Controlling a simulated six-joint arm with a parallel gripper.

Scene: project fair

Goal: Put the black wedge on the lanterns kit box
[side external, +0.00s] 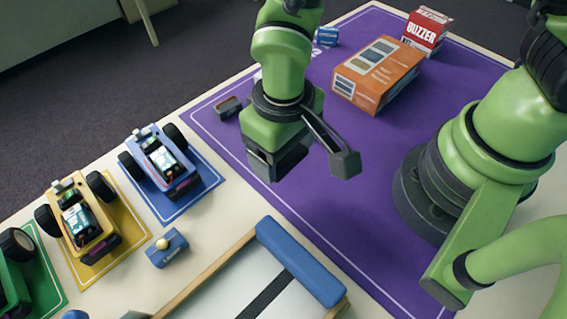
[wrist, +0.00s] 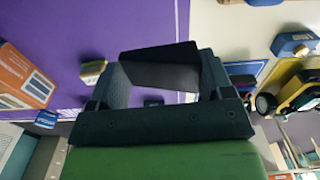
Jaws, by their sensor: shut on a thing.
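My gripper (side external: 312,160) hangs above the purple mat, left of the orange box, with its jaws apart by the width of what they hold. In the wrist view my gripper (wrist: 163,72) is shut on the black wedge (wrist: 160,68), a dark block with a sloped face between the two fingers. In the side view the wedge is hard to tell from the dark gripper parts. The orange box (side external: 378,75) lies on the mat with a white picture label; its name is not readable. It also shows at the left of the wrist view (wrist: 24,80).
A red BUZZER box (side external: 427,31) stands behind the orange box. A small blue item (side external: 327,37) and a small dark block (side external: 229,107) are on the mat. A blue-edged board (side external: 300,262) is in front.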

